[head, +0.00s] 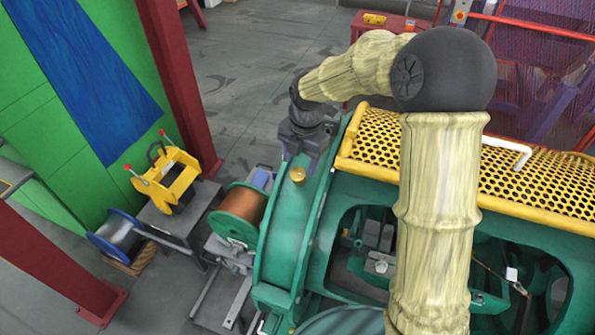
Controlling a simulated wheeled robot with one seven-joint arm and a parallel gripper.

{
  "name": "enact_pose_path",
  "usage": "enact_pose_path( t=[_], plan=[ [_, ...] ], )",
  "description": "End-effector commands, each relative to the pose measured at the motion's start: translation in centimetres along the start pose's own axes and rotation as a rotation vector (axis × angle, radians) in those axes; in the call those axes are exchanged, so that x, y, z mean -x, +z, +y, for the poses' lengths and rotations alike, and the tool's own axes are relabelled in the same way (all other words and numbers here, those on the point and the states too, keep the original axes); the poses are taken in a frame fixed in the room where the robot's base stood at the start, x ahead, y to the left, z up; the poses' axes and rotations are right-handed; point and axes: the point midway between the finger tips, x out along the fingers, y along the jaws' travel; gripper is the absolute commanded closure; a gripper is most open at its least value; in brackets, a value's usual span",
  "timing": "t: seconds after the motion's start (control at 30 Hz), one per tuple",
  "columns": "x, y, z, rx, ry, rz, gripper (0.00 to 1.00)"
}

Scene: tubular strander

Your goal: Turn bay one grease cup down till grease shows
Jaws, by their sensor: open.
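A small round brass cup (298,175), which looks like the grease cup, sits on top of the green ring-shaped housing (279,243) of the strander. No bay label is readable, and I cannot make out any grease. My gripper (300,159) points down just above and behind the brass cup in the picture. Its jaws are open, with no object visible between them. I cannot tell how far the fingertips are from the cup, or whether they touch it.
A yellow perforated guard (540,180) covers the machine's top at right, with a white handle (508,148) on it. A copper wire spool (240,212) stands left of the ring. A yellow device (172,178) sits on a grey bench. Red posts (178,75) stand at left.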

Motion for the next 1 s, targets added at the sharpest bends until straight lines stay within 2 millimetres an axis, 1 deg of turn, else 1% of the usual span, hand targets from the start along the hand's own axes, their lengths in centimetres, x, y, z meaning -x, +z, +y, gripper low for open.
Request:
enact_pose_path(
  t=[0.03,0.2,0.33,0.5,0.7,0.77,0.8,0.93,1.0],
  plan=[
    [-0.8,-0.1,0.0,0.002,-0.004,0.004,0.41],
    [-3.7,-0.1,-0.1,0.001,-0.004,0.004,0.41],
    [-5.2,-0.1,0.0,0.001,-0.002,0.003,0.41],
    [-5.9,0.0,0.0,0.0,0.0,-0.001,0.41],
    [-6.0,0.0,0.0,0.0,0.0,-0.001,0.41],
    [-5.9,0.0,0.0,0.0,0.0,0.0,0.53],
    [-5.9,0.0,0.0,0.0,0.0,0.0,0.61],
    [-5.9,0.0,0.0,0.0,0.0,0.0,0.86],
    [-5.9,0.0,0.0,0.0,0.0,0.0,0.86]
  ],
)
